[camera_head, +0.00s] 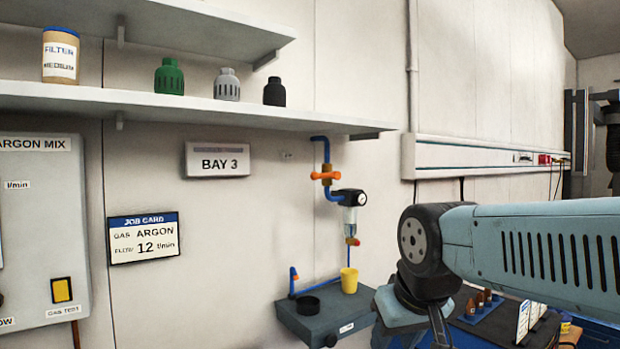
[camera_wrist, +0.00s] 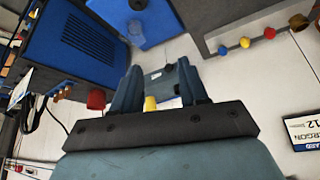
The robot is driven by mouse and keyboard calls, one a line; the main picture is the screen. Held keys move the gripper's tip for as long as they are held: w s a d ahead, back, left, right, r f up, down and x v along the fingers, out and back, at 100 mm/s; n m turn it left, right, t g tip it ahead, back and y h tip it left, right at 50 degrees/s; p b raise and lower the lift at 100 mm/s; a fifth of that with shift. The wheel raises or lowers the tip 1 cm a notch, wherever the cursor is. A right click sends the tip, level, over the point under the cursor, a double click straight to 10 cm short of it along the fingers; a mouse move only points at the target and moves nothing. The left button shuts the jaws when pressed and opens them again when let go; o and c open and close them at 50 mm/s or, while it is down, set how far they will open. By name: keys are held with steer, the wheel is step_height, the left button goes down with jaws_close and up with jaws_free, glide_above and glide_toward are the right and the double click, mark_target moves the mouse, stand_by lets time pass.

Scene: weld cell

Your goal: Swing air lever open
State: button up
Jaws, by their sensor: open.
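The air lever (camera_head: 325,176) is an orange bar on a brass valve on the blue air pipe (camera_head: 320,149), which comes down the wall in the head view. The lever lies level, crosswise to the upright pipe. A gauge and filter bowl (camera_head: 350,206) hang to its right and below. I cannot make out the lever in the wrist view. My gripper (camera_wrist: 158,88) is open in the wrist view, its two dark fingers apart. It touches no lever. In the head view my arm is at the lower right, and the fingers cannot be made out.
A yellow cup (camera_head: 349,280) and black ring (camera_head: 308,305) stand on a small grey shelf (camera_head: 290,318) below the valve. A long wall shelf (camera_head: 180,108) juts out above and left of it. The wall left of the pipe has the BAY 3 sign (camera_head: 218,160).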

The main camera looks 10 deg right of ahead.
steer(key=shift+w, duration=0.25)
steer(key=shift+r, duration=0.1)
steer(key=w+d+r+m+g+h, duration=0.2)
steer(key=w+d+r+m+h, duration=0.15)
steer(key=w+r, duration=0.45)
steer(key=m+t+h, duration=0.1)
steer(key=m+h, duration=0.7)
steer(key=h, duration=0.2)
glide_toward(312, 176)
steer(key=s+d+f, duration=0.6)
steer(key=d+f, duration=0.1)
steer(key=d, duration=0.1)
steer(key=w+a+r+m+t+h, duration=0.2)
steer(key=w+a+r+m+h, duration=0.15)
steer(key=w+a, duration=0.4)
steer(key=shift+m, duration=0.4)
steer(key=x, duration=1.1)
steer(key=shift+s+d, duration=0.3)
steer(key=shift+d, duration=0.15)
steer(key=shift+c, duration=0.3)
jaws_close()
